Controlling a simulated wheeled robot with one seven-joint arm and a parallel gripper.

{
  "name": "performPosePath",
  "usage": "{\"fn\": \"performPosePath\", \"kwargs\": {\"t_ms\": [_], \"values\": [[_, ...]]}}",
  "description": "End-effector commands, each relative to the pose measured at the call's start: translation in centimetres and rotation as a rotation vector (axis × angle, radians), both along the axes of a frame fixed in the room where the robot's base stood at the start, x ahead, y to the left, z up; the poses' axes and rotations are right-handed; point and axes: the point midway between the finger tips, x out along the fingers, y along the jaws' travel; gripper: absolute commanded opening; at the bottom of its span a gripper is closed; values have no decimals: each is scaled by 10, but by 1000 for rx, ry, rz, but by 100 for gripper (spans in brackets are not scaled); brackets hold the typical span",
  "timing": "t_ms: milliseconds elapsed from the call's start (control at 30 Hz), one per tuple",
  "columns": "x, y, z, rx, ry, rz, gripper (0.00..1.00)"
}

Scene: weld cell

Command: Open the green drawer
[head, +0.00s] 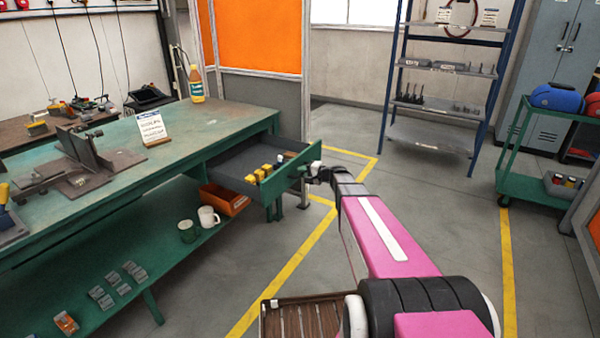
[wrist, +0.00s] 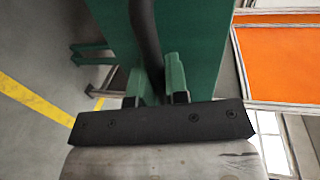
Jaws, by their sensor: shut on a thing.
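The green drawer (head: 285,178) is pulled out from the right end of the green workbench (head: 215,122). Its grey inside shows, with several yellow items (head: 262,172) and some dark ones in it. My gripper (head: 311,172) is at the drawer's front, reaching in from the right. In the wrist view my gripper (wrist: 157,84) has its two fingers on either side of the dark bar handle (wrist: 145,38), shut on it. In the head view the handle is mostly hidden by my gripper.
Below the drawer, an orange bin (head: 225,198) and a white mug (head: 208,217) stand on the bench's lower shelf. A bottle (head: 196,85) and a sign card (head: 151,127) stand on the bench top. A green cart (head: 520,185) is at the right.

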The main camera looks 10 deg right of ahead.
Motion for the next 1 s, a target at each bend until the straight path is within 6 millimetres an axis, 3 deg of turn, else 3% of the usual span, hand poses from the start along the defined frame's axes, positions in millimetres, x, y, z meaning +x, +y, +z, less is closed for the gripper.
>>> {"fn": "performPosePath", "kwargs": {"t_ms": [267,300,333,367,733,1000], "values": [[1,-1,0,-1,0,-2,0],[1,-1,0,-1,0,-2,28],[1,-1,0,-1,0,-2,37],[1,-1,0,-1,0,-2,39],[-4,-6,2,0,0,-2,39],[-33,-41,11,0,0,-3,39]]}}
